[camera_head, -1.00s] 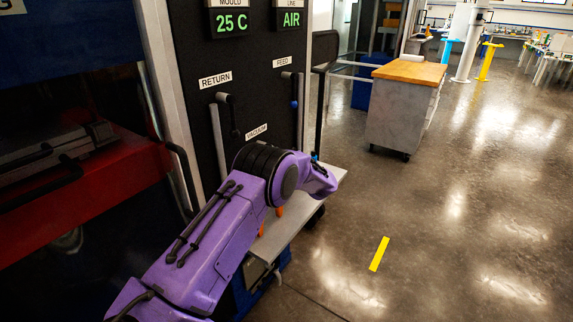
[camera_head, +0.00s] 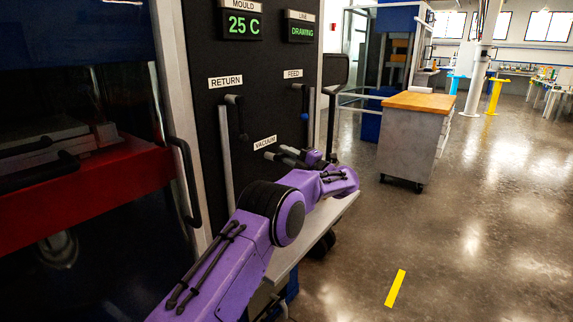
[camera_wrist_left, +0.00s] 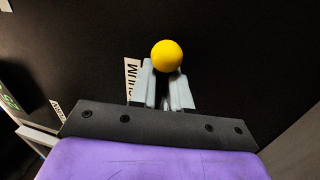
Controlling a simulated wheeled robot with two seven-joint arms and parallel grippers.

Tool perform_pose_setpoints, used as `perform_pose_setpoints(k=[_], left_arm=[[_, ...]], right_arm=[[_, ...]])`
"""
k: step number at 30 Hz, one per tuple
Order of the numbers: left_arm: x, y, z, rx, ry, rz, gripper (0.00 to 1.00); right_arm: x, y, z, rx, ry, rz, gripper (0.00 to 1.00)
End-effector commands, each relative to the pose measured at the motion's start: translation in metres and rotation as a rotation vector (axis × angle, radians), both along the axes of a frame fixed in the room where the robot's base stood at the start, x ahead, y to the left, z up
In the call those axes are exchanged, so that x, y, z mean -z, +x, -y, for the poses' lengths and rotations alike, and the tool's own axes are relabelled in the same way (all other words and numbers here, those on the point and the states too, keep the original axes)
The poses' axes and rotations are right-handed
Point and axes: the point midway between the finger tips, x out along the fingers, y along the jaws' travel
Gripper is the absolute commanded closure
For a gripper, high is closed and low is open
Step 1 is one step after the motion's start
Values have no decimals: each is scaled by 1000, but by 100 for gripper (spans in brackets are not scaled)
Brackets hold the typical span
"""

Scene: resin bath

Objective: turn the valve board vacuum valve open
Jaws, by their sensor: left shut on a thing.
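The black valve board (camera_head: 203,60) stands upright in the head view, with a "VACUUM" label (camera_head: 265,143) low on it. My left gripper (camera_head: 283,156) is at the board just below and right of that label. In the left wrist view, the vacuum valve's yellow ball knob (camera_wrist_left: 167,55) shows at the tips of my left gripper (camera_wrist_left: 165,82). The fingers are shut on the valve handle beneath the knob, beside the partly covered label. The handle's lever is mostly hidden by the fingers. My right gripper is in neither view.
The return valve handle (camera_head: 237,115) and the feed handle (camera_head: 304,100) hang on the board. Displays read "25 C" (camera_head: 243,25) and "DRAWING" (camera_head: 301,31). A wood-topped cart (camera_head: 413,140) stands right of the board. Open floor lies at the right.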

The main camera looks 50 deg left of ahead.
Motion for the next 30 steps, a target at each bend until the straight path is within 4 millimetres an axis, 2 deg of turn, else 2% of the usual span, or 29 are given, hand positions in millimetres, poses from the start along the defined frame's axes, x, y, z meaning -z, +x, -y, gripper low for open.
perform_pose_setpoints(k=[9, 23, 24, 25, 30], left_arm=[[-2, 0, 1, -1, 9, 87, 100], [-3, 0, 1, -2, 11, 97, 100], [-3, 0, 1, -2, 11, 97, 73], [-3, 0, 1, -1, 11, 97, 68], [-4, 0, 0, -1, 13, 95, 68]], right_arm=[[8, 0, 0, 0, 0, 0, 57], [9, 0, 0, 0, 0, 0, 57], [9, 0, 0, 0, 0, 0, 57], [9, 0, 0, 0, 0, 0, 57], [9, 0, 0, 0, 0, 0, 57]])
